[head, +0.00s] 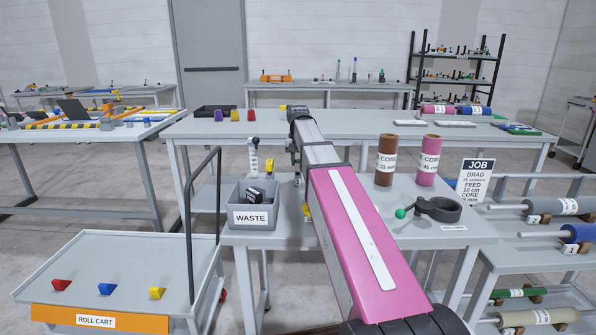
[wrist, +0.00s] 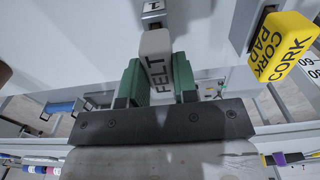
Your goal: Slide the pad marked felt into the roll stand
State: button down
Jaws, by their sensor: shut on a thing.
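The felt pad (wrist: 157,66) is a pale grey block with FELT in dark letters. In the wrist view it sits between the green fingers of my gripper (wrist: 158,84), which is shut on it. Its far end is close to a grey metal piece (wrist: 152,14) with a cut-off label; I cannot tell whether they touch. A yellow block marked CORK PAD (wrist: 283,47) stands to the right, by another grey metal piece (wrist: 248,22). In the head view my pink and grey arm hides the pad and the fingers. I cannot tell which part is the roll stand.
In the head view a grey WASTE bin (head: 254,214) stands left of my arm on the table. Brown (head: 386,160) and pink (head: 427,161) cores and a dark ring-shaped tool (head: 438,209) stand right. A roll cart (head: 120,264) is at left, a rack with rolls (head: 520,273) at right.

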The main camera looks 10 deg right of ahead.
jog(key=shift+r, duration=0.15)
jog(key=shift+r, duration=2.6)
jog(key=shift+r, duration=0.15)
